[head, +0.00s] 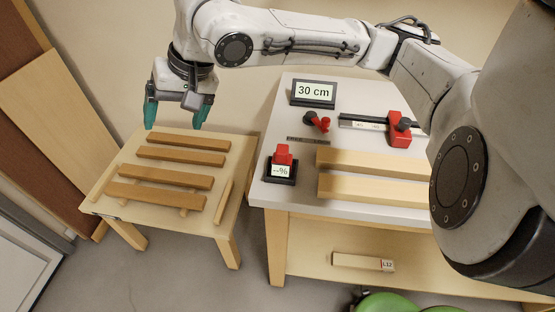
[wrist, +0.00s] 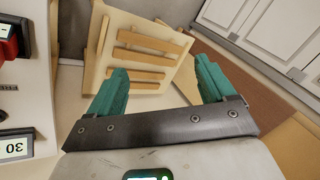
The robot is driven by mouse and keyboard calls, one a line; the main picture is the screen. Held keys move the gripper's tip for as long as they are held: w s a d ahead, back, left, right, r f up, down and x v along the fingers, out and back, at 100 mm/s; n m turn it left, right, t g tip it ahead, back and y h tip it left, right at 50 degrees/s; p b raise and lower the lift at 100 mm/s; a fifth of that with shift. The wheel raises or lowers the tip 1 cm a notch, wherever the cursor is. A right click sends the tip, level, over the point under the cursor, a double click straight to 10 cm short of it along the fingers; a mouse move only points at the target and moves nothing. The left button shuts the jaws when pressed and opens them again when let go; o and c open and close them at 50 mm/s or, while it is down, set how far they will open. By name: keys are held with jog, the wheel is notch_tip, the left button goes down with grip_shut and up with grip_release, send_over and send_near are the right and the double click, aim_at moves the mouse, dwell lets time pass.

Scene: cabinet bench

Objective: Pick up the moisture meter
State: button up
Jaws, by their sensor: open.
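The moisture meter (head: 282,163), a red-topped block with a small "--%" display, stands on a dark base at the left front of the white bench top. It is partly cut off at the left edge of the wrist view (wrist: 8,42). My gripper (head: 175,118), with teal fingers, is open and empty. It hangs above the back of the low wooden table, to the left of the meter and apart from it. In the wrist view, the open fingers (wrist: 162,75) point toward the low table.
Several wooden strips (head: 178,155) lie on the low table (head: 232,150). On the bench (head: 340,213) are a "30 cm" display (head: 313,93), a red-and-black clamp (head: 317,121), a red-ended gauge (head: 398,130) and two pale boards (head: 370,163). A narrow gap separates table and bench.

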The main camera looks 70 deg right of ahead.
aim_at(282, 149)
jog(key=s+d+f+m+g, duration=0.1)
jog(key=s+d+f+m, duration=0.1)
jog(key=s, duration=0.3)
jog(key=s+d+f+m+g+h, duration=0.1)
jog(key=s+d+f+m+g, duration=0.1)
jog(key=s+d, duration=0.3)
jog(key=s+d+f+m+g, duration=0.2)
jog(key=s+d+m, duration=0.1)
jog(key=s, duration=0.3)
jog(key=shift+s+d+f+h, duration=0.1)
jog(key=shift+d+h, duration=0.05)
jog(key=shift+d, duration=0.25)
jog(key=shift+s+d+f+h, duration=0.1)
jog(key=shift+d+h, duration=0.05)
jog(key=shift+d, duration=0.2)
notch_tip(282, 149, down, 4)
jog(key=shift+s+f, duration=0.15)
jog(key=shift+f, duration=0.1)
jog(key=shift+s+a+f, duration=0.1)
jog(key=shift+f, duration=1.4)
jog(key=shift+s+a+f, duration=0.1)
jog(key=shift+f, duration=1.4)
jog(key=c, duration=1.2)
jog(key=shift+r, duration=0.1)
jog(key=shift+c, duration=0.2)
